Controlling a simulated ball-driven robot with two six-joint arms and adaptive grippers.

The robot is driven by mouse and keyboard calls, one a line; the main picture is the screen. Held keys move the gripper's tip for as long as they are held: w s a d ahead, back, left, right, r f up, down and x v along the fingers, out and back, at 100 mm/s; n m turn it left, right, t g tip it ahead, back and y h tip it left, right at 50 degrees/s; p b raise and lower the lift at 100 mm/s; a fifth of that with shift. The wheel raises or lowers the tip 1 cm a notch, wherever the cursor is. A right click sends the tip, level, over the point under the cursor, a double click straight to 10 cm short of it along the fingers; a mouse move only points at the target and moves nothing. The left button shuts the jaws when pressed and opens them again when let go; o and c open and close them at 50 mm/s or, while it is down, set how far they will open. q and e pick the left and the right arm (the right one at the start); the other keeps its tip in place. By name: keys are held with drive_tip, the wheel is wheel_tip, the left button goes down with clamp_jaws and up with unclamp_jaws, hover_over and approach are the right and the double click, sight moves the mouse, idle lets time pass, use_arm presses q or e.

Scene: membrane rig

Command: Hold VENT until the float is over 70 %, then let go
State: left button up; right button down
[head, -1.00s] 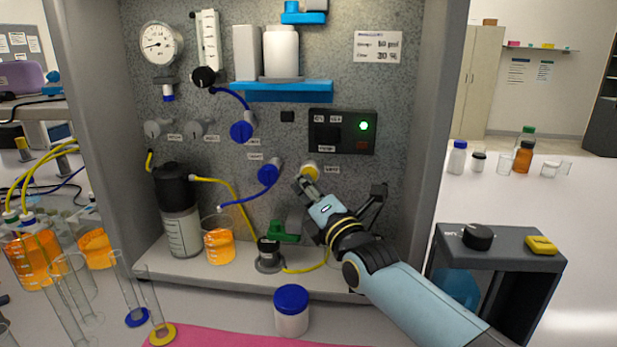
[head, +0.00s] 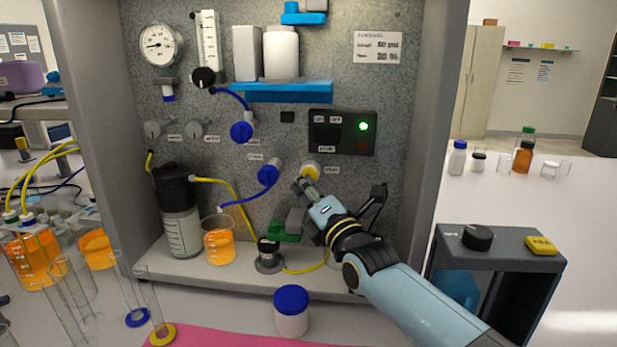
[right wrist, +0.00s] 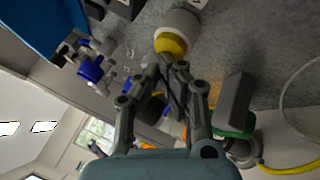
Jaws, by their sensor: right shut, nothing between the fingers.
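The yellow-faced VENT button (head: 311,171) sits on the panel beside its small label. In the right wrist view its yellow face (right wrist: 171,43) is in a pale round collar. My right gripper (head: 305,184) is shut and empty, with its fingertips at the lower edge of the button; I cannot tell whether they press it. In the right wrist view the gripper (right wrist: 172,66) partly covers the yellow face. The flow tube (head: 208,38) stands upright at the upper left of the panel; its float is too small to read. My left gripper is not in view.
A round gauge (head: 161,44) is left of the tube. A valve with a green handle (head: 285,237) is below my right gripper, near an orange-filled beaker (head: 219,240). A blue-capped jar (head: 291,311) stands in front. A green lamp (head: 364,126) is lit.

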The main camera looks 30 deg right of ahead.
drive_tip(key=shift+s+a+p, duration=0.55)
drive_tip(key=shift+s+p, duration=0.1)
drive_tip(key=shift+s, duration=0.1)
drive_tip(key=s+a+p, duration=0.1)
drive_tip(key=s, duration=0.1)
drive_tip(key=s+a+p, duration=0.1)
drive_tip(key=s+a, duration=0.1)
drive_tip(key=shift+p, duration=0.4)
